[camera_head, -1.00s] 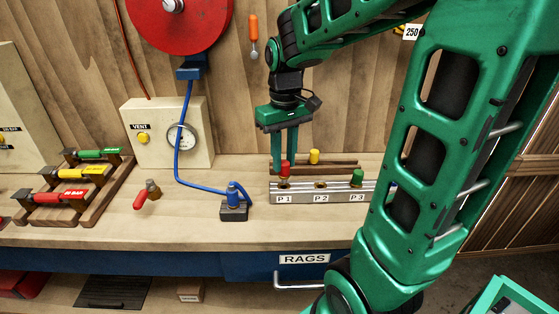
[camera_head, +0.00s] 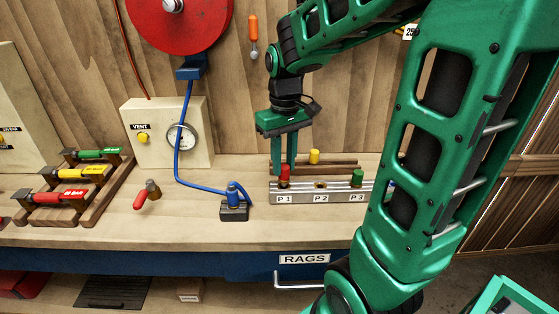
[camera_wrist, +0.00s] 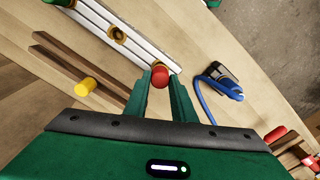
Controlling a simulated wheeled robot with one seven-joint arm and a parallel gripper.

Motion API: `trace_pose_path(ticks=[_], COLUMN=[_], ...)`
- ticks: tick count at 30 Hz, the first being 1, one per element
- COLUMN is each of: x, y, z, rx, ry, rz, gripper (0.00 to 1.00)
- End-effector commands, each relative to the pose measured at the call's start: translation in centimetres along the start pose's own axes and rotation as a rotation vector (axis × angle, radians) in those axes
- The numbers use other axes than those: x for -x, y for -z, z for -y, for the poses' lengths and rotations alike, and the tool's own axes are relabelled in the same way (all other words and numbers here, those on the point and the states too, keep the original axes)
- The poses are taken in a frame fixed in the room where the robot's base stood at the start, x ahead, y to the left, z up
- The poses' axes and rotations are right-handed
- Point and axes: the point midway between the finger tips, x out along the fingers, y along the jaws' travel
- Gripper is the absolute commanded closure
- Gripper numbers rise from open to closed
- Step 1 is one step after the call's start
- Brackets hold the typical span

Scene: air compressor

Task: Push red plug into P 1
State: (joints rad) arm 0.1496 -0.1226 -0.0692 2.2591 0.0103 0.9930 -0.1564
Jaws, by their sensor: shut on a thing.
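The red plug (camera_head: 284,171) stands upright at the P 1 position, at the left end of the metal block (camera_head: 300,197). In the head view it sits low over the P 1 label, and its lower part and the hole are hard to make out. My gripper (camera_head: 284,169) points down and is shut on the red plug. In the wrist view the plug's red top (camera_wrist: 160,76) shows between the fingertips, at the end of the block (camera_wrist: 150,55). P 2 (camera_head: 321,185) is an empty brass-rimmed hole. A green plug (camera_head: 357,178) stands at P 3.
A yellow plug (camera_head: 314,157) stands on the wooden rack (camera_head: 340,164) behind the block. A blue hose fitting on a dark base (camera_head: 234,211) is left of the block. A red-handled valve (camera_head: 146,194) lies farther left. The bench front is clear.

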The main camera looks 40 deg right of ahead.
Motion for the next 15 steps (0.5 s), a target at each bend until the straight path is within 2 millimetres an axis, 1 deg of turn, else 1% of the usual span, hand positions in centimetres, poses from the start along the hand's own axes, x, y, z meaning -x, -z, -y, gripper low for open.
trace_pose_path(ticks=[15], x=[-1.1], y=[0.0], z=[0.0], rx=[0.000], ry=[0.000], rz=[0.000], gripper=[1.00])
